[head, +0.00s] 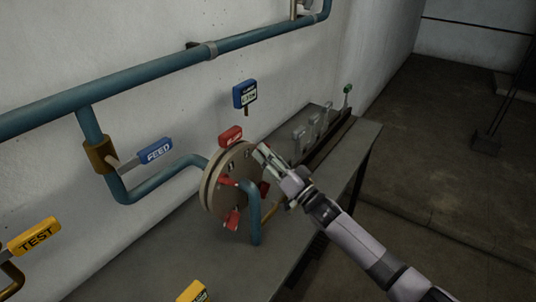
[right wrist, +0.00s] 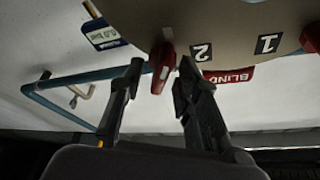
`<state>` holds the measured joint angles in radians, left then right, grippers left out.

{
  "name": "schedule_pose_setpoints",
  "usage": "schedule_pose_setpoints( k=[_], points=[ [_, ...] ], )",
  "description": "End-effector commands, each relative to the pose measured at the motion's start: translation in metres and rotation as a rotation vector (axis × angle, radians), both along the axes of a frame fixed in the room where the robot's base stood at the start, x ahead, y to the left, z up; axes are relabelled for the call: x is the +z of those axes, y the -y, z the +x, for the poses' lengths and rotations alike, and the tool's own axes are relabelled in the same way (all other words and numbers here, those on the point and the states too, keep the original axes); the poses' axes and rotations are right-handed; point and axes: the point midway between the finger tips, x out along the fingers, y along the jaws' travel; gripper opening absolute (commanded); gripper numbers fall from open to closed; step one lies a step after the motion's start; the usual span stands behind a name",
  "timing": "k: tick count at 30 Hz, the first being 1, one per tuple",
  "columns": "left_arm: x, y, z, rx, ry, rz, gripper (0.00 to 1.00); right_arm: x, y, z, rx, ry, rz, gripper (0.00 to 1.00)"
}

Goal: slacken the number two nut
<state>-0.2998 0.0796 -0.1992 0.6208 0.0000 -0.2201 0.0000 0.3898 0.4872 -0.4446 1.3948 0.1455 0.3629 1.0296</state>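The number two nut is a red winged piece (right wrist: 162,68) beside the "2" label (right wrist: 201,52) on the tan flange (right wrist: 190,15). My right gripper (right wrist: 159,68) is open in the right wrist view, with one finger on each side of this nut. The nut looks nearer the right-hand finger; I cannot tell whether they touch. Other red winged nuts (head: 232,219) show on the flange face. My left gripper is not in view.
A red "BLIND" tag (head: 230,135) tops the flange. A blue pipe (head: 254,215) stands close in front of it. A blue-handled "FEED" valve (head: 155,150) and yellow "TEST" handle (head: 35,236) are left. The grey bench (head: 150,262) has bare room at front.

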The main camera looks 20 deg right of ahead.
Motion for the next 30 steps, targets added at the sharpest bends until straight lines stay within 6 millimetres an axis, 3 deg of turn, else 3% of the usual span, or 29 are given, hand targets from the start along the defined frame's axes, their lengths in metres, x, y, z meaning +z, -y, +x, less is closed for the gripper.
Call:
schedule_pose_setpoints(
  k=[13,30],
  points=[
    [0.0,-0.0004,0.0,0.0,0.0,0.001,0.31,0.0,0.0004,-0.0003,0.0,0.0,0.0,0.0],
    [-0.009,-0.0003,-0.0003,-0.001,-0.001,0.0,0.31,-0.0028,0.0009,-0.0001,-0.001,0.028,-0.039,0.0]
  ],
)
